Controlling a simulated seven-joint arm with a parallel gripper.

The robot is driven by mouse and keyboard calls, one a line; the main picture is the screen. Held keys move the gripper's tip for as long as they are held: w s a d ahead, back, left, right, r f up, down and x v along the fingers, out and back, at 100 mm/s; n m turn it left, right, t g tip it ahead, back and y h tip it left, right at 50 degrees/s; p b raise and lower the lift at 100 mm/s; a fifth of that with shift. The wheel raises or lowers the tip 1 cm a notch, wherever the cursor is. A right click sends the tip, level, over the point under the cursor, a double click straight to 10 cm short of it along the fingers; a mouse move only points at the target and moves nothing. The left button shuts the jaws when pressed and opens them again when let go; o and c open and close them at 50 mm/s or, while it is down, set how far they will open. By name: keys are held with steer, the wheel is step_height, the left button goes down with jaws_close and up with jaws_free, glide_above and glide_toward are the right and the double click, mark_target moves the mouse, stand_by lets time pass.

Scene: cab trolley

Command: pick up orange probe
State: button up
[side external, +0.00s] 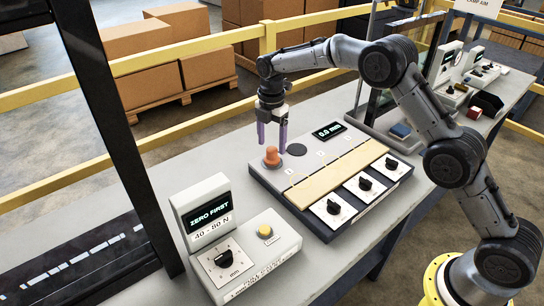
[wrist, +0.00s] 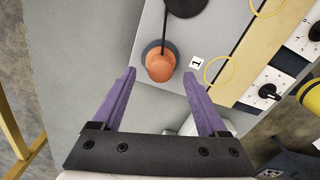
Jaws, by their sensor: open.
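The orange probe (side external: 271,156) stands upright on a dark round seat at the left corner of the grey test panel (side external: 262,178). In the wrist view the orange probe (wrist: 159,66) shows just beyond the fingertips, roughly midway between them, with a dark cable running up from it to a black disc (wrist: 186,4). My gripper (side external: 272,146) has two purple fingers and hangs above and close to the probe. The wrist view shows my gripper (wrist: 158,73) open and empty. Whether the fingertips reach down beside the probe I cannot tell.
A wooden strip (side external: 338,175) and several black knobs sit on the panel, with a display reading 0.0 mm (side external: 329,131). A "ZERO FIRST" unit (side external: 208,212) and a box with a yellow button (side external: 265,231) stand nearer. A dark upright post (side external: 120,120) rises at left.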

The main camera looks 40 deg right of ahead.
mark_target(272, 148)
steer(key=shift+f, duration=1.6)
jaws_close()
